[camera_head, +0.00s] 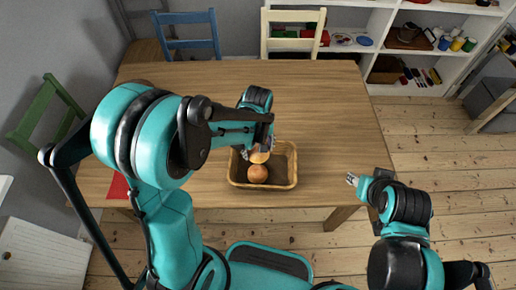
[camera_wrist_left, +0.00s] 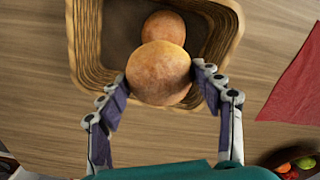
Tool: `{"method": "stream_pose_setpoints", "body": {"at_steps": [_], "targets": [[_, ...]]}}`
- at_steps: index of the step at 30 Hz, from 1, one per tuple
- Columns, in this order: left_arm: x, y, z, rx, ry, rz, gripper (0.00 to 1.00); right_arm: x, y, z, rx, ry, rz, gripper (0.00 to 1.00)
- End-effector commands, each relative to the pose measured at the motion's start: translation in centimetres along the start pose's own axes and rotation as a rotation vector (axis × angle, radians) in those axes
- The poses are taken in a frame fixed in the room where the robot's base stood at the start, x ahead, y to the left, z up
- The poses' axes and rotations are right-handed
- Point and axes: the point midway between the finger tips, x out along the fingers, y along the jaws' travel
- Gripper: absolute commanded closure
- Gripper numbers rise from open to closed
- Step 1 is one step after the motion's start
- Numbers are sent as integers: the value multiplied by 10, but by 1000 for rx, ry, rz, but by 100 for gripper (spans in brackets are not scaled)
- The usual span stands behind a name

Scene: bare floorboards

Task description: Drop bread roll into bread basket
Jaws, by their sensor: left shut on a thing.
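A round brown bread roll (camera_wrist_left: 160,75) is between the fingers of my left gripper (camera_wrist_left: 160,84), which is shut on it. In the head view the left gripper (camera_head: 259,150) holds this roll (camera_head: 260,157) over the far part of the basket, partly hidden by the fingers. The bread basket (camera_head: 235,183) is a rectangular wicker tray with a dark inside; its rim also shows in the left wrist view (camera_wrist_left: 85,45). A second roll (camera_head: 257,174) lies in the basket. My right gripper (camera_head: 352,180) is to the right, off the table; its finger opening is too small to judge.
The wooden table (camera_head: 330,110) is largely clear right of the basket. A red cloth (camera_head: 118,187) lies at the left, partly hidden by my arm. Blue (camera_head: 190,45), white (camera_head: 292,44) and green (camera_head: 45,110) chairs surround the table. Shelves (camera_head: 440,60) stand at the back right.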

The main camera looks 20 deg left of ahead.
Motion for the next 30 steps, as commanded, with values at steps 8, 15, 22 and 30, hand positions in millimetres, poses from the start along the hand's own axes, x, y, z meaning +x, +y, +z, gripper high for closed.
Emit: {"method": "stream_pose_setpoints", "body": {"at_steps": [8, 15, 22, 30], "targets": [[0, 0, 0, 0, 0, 0, 10, 0, 0, 0, 0, 0, 0, 60], [-6, 0, 0, 0, 0, 0, 10, 0, 0, 0, 0, 0, 0, 60], [-47, 0, 0, 0, 0, 0, 10, 0, 0, 0, 0, 0, 0, 60], [-101, 0, 0, 0, 0, 0, 10, 0, 0, 0, 0, 0, 0, 60]]}}
